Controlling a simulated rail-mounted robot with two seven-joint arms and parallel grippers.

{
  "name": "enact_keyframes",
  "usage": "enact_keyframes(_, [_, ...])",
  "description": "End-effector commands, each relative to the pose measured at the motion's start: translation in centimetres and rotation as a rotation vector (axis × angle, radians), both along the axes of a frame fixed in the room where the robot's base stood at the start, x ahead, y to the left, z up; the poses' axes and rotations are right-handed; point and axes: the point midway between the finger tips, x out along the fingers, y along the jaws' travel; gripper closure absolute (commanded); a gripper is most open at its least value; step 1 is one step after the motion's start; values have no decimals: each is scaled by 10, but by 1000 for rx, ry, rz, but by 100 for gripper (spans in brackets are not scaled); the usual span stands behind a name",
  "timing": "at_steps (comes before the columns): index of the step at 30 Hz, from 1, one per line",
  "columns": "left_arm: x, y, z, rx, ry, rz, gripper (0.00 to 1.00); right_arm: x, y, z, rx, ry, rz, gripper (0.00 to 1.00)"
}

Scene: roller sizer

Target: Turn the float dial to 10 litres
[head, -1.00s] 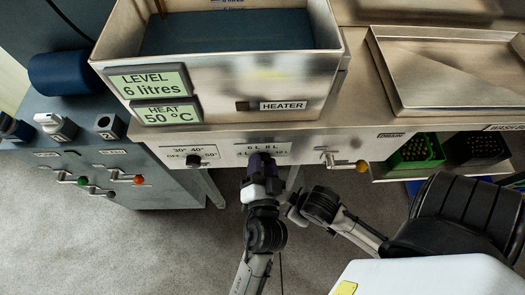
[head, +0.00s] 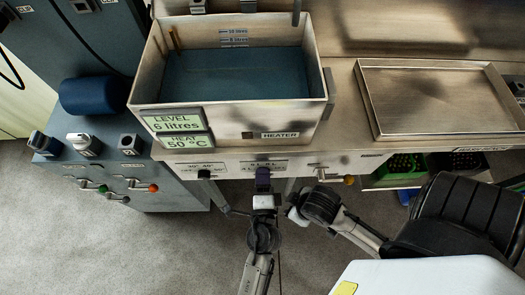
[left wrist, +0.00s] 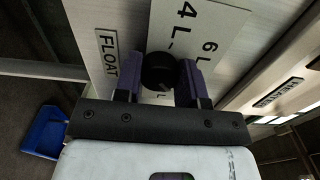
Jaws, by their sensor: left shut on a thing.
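The float dial (left wrist: 160,72) is a round black knob on a pale scale plate (left wrist: 215,35) in the left wrist view. Marks for 4 L and 6 L show there; the marks below are mostly hidden. A FLOAT label (left wrist: 106,62) is beside it. My left gripper (left wrist: 161,78) has its purple fingers on either side of the knob and is shut on it. In the head view my left gripper (head: 263,180) covers the dial below the tank (head: 230,117). The level display (head: 173,123) reads 6 litres.
The heat display (head: 186,143) reads 50 °C. A heat knob (head: 204,174) is left of my left gripper, and a lever with an orange ball (head: 349,180) is to its right. An empty metal tray (head: 440,97) lies right of the tank. Grey floor lies below.

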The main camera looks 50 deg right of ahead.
Motion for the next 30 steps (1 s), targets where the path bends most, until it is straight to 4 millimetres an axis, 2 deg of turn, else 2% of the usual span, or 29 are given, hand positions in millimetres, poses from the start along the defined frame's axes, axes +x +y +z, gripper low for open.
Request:
enact_keyframes(3, [0, 0, 2, 75, -75, 1, 87, 0, 0, 9, 0, 0, 0, 57])
enact_keyframes(15, [0, 0, 2, 269, -284, 0, 87, 0, 0, 22, 0, 1, 0, 57])
enact_keyframes(30, [0, 0, 1, 356, -376, 1, 87, 0, 0, 26, 1, 1, -1, 57])
